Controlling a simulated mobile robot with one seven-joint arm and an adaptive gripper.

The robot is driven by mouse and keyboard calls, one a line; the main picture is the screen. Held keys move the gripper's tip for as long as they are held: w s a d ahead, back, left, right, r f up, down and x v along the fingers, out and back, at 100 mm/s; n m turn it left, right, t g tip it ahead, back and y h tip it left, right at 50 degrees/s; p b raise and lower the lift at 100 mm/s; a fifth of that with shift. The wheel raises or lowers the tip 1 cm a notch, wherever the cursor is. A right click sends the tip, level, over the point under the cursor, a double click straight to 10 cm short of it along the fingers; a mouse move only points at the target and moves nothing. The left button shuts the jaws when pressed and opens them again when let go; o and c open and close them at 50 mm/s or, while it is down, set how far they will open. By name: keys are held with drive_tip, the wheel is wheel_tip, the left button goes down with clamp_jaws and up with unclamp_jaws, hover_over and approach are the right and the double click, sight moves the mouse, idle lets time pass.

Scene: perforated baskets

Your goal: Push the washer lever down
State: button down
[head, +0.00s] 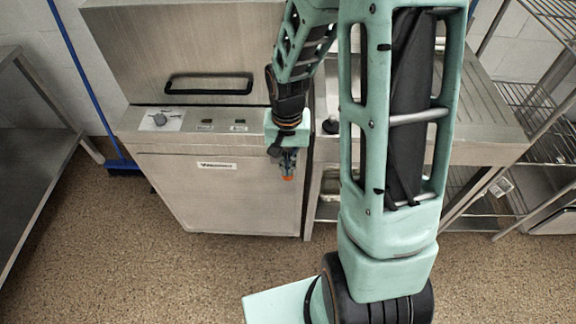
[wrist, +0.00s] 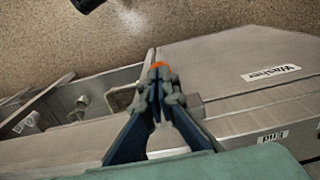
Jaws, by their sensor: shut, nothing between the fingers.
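The washer (head: 215,190) is a boxy steel machine with a labelled front; its lid (head: 200,45) stands at the back and looks raised or closed, I cannot tell which. A black bar handle (head: 208,85) runs across the lid. A round knob (head: 160,119) sits on the control panel at left. No other lever shows. My gripper (head: 287,175) points down in front of the washer's right end, to the right of and below the handle, apart from it. In the wrist view my gripper (wrist: 160,72) is shut and empty over the washer's edge, beside its label (wrist: 273,72).
A steel counter (head: 485,125) adjoins the washer on the right, with wire shelving (head: 540,95) beyond. A steel table (head: 35,150) stands at left, with a blue pole (head: 78,75) near it. The floor (head: 150,275) in front is clear. My arm hides part of the counter.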

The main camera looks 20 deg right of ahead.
wheel_tip(320, 180, down, 7)
drive_tip(key=b, duration=0.5)
drive_tip(key=shift+r, duration=0.2)
idle(0.4)
drive_tip(key=shift+r, duration=0.15)
wheel_tip(320, 180, up, 12)
drive_tip(key=p, duration=0.9)
idle(0.6)
